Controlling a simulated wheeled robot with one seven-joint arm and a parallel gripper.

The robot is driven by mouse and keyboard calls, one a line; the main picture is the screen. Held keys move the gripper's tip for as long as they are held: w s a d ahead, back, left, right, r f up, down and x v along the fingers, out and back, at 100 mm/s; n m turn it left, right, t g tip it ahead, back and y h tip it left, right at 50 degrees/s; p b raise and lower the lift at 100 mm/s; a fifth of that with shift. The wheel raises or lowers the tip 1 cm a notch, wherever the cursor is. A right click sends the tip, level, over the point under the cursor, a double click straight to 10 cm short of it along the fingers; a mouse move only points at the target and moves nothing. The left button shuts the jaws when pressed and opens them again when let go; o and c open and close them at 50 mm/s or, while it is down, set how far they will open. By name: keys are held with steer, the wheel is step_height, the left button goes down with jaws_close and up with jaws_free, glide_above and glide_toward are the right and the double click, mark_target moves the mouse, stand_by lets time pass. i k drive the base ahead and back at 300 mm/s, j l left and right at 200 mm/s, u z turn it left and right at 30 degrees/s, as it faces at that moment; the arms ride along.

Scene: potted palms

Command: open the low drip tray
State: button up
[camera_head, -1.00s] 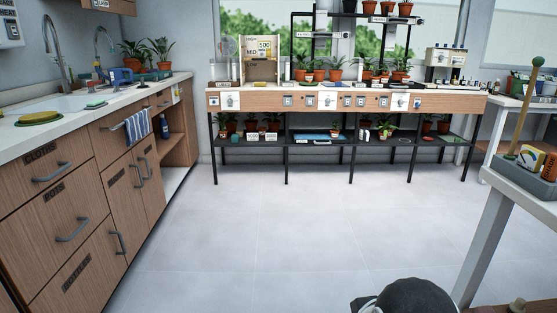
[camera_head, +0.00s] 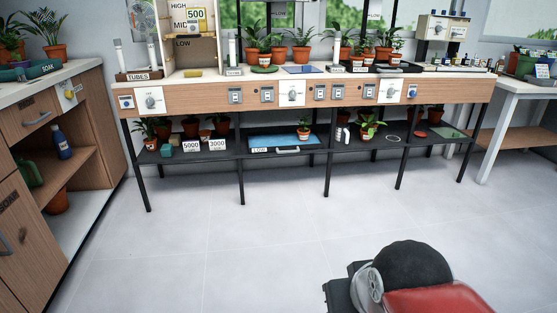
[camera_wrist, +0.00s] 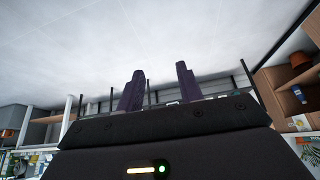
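The low drip tray (camera_head: 262,141) is a flat blue tray on the dark lower shelf of the long bench, in the head view's middle. A "LOW" label (camera_head: 260,150) and a pale grey handle (camera_head: 288,150) are at its front edge. A small potted plant (camera_head: 303,134) stands at its right end. My gripper (camera_wrist: 160,70) shows only in the wrist view, with two dark purple fingers apart and nothing between them. It is not at the tray. The tray cannot be made out in the wrist view.
The lower shelf (camera_head: 222,153) also holds several potted plants and "5000" and "3000" labels. Thin black bench legs (camera_head: 240,175) stand either side of the tray. A wooden cabinet (camera_head: 80,140) is at left, a white table (camera_head: 515,90) at right. The floor (camera_head: 230,240) between is clear.

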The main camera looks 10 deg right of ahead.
mark_target(280, 142)
steer(key=i+l+u, duration=0.2)
steer(key=i+l, duration=0.55)
steer(key=i+l+u, duration=0.45)
steer(key=i+l, duration=1.1)
